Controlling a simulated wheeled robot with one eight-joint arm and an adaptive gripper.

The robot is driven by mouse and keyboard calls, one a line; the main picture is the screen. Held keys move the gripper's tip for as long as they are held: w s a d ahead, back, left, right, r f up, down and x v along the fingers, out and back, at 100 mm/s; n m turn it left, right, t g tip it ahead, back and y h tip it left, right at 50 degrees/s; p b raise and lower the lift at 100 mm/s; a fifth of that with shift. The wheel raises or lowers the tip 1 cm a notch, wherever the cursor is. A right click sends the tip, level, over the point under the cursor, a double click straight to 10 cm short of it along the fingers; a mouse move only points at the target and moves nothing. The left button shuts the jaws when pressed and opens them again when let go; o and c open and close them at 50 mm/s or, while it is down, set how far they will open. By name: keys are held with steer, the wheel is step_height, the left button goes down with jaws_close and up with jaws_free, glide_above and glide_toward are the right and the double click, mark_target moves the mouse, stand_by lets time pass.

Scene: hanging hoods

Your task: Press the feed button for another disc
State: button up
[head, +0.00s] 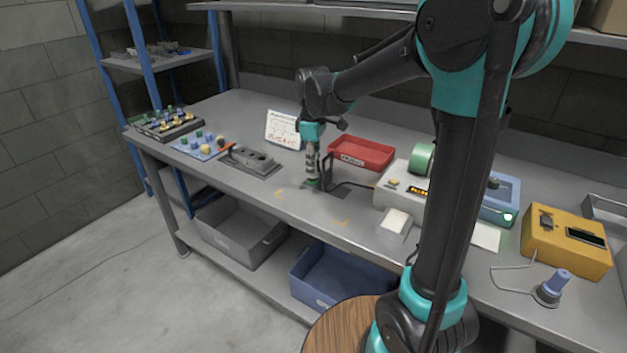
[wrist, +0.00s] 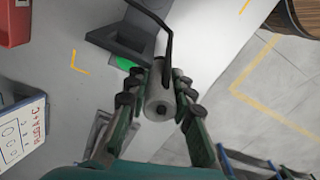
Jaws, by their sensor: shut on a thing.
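A pale machine (head: 387,196) with a green roll (head: 422,160) on top stands right of my gripper on the bench. It has a small yellowish button (head: 393,182) and a lit orange display, partly hidden by my arm. I cannot tell for sure that this button is the feed button. My gripper (head: 313,178) points down at the black stand. In the wrist view my gripper (wrist: 160,92) is shut on a grey cylinder (wrist: 160,106) with a dark hole in its end. The black stand (wrist: 122,40) with a bent rod is close beside it, with a green patch (wrist: 125,63) showing.
A red tray (head: 362,153) lies behind my gripper, near a white sign (head: 283,130). A grey block with holes (head: 250,161) is left. A blue box (head: 500,205) and a yellow box (head: 567,243) stand right. The bench front is mostly clear.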

mark_target(313, 180)
steer(key=shift+f, duration=2.5)
steer(key=shift+f, duration=0.1)
steer(key=o, duration=0.9)
step_height(313, 180, up, 12)
steer(key=shift+r, duration=0.15)
jaws_close()
